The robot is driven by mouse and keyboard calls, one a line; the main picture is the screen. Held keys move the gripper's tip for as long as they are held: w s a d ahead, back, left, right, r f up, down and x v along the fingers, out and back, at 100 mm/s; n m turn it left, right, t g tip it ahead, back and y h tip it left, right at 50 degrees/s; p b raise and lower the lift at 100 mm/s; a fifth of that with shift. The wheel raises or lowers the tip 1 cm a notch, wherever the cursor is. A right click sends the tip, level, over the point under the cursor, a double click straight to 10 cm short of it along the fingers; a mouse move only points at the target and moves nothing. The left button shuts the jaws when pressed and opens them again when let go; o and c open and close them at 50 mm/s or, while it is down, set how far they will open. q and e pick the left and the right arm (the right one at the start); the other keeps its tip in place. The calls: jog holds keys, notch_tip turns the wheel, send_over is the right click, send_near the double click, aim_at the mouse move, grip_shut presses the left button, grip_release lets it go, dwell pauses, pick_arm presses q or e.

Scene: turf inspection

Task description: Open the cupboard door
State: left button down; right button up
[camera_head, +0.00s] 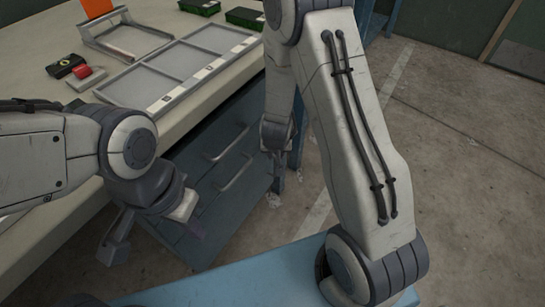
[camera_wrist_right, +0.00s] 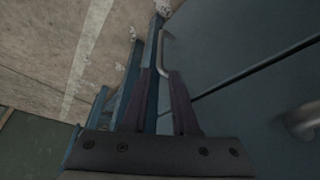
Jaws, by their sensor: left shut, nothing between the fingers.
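The blue-grey cupboard (camera_head: 215,200) stands under the workbench, with bar handles on its front. One handle (camera_head: 228,143) sits higher and another handle (camera_head: 235,173) lower. My right gripper (camera_head: 277,150) hangs at the cupboard's right end, its fingers small and partly unclear in the head view. In the right wrist view the right gripper (camera_wrist_right: 160,73) has its fingers apart, with a metal bar handle (camera_wrist_right: 165,52) at the fingertips; I cannot tell whether they touch. A second handle (camera_wrist_right: 303,121) shows at the right edge. My left gripper (camera_head: 114,247) is shut and empty, before the cupboard's left part.
The workbench top (camera_head: 135,55) carries a grey compartment tray (camera_head: 190,62), a small red object (camera_head: 82,71), green boxes (camera_head: 245,17) and an orange panel (camera_head: 97,8). Concrete floor (camera_head: 450,130) lies open to the right.

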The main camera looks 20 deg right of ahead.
aim_at(275, 160)
jog(key=b+x, duration=0.4)
jog(key=x, duration=0.5)
jog(key=shift+w+f, duration=0.15)
jog(key=shift+f, duration=0.2)
grip_shut()
dwell(0.9)
